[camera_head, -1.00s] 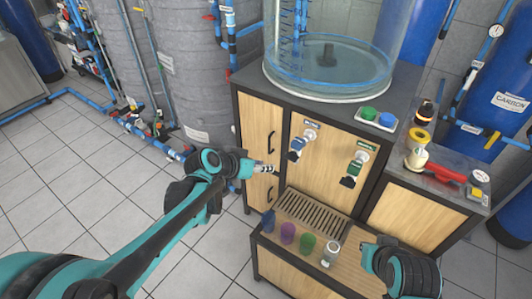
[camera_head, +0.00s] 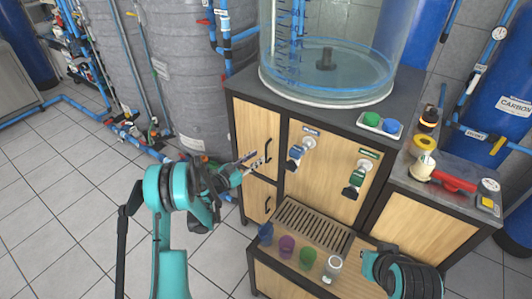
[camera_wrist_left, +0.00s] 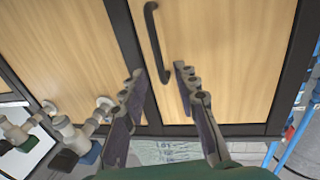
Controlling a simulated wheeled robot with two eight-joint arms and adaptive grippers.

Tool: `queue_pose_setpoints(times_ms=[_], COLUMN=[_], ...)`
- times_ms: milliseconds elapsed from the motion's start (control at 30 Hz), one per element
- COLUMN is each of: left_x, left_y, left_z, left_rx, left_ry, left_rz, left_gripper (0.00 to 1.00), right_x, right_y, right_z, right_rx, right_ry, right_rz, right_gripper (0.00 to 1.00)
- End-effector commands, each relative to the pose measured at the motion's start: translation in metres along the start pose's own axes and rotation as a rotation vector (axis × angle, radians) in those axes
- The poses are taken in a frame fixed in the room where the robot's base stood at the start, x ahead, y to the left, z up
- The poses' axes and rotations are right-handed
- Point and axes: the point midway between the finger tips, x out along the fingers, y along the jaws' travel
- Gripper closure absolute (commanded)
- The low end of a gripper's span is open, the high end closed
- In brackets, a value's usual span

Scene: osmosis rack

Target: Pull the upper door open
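The upper door (camera_head: 255,125) is a light wood panel at the left of the cabinet front, and it looks shut. Its black bar handle (camera_head: 268,149) is on its right side; the handle (camera_wrist_left: 153,38) also shows in the left wrist view. My left gripper (camera_head: 257,160) is at the handle in the head view. In the left wrist view the two fingers are apart, with one end of the handle near the gap between the fingertips; contact cannot be told. My right gripper (camera_head: 376,262) is low at the right, its fingers unclear.
The lower door (camera_head: 258,198) with its own handle is below. A blue tap (camera_head: 297,154) and a green tap (camera_head: 355,180) stick out to the right. Several cups, one a purple cup (camera_head: 286,247), stand on the low ledge. A glass tank (camera_head: 325,75) stands on top. Tiled floor is free at the left.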

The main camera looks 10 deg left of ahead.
Motion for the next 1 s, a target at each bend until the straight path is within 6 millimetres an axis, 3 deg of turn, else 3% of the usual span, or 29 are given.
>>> queue_pose_setpoints(times_ms=[300, 700, 733, 833, 1000], left_x=[0.051, 0.063, 0.063, 0.063, 0.063], left_y=[0.001, 0.001, 0.001, 0.001, 0.001], left_z=[0.002, 0.0, 0.0, 0.0, 0.0], left_rx=[-0.001, -0.002, -0.002, -0.002, -0.002], left_ry=[-0.002, -0.002, -0.002, -0.002, -0.002], left_rz=[0.002, 0.001, 0.001, 0.001, 0.001], left_gripper=[0.7, 0.7, 0.73, 0.99, 1.0], right_x=[0.014, 0.015, 0.015, 0.015, 0.015], right_y=[0.0, 0.0, 0.0, 0.0, 0.0], right_z=[0.01, 0.011, 0.011, 0.011, 0.011], right_rx=[0.0, 0.0, 0.0, 0.0, 0.0], right_ry=[0.0, 0.0, 0.0, 0.0, 0.0], right_rz=[0.0, 0.0, 0.0, 0.0, 0.0], right_gripper=[1.0, 1.0, 1.0, 1.0, 1.0])
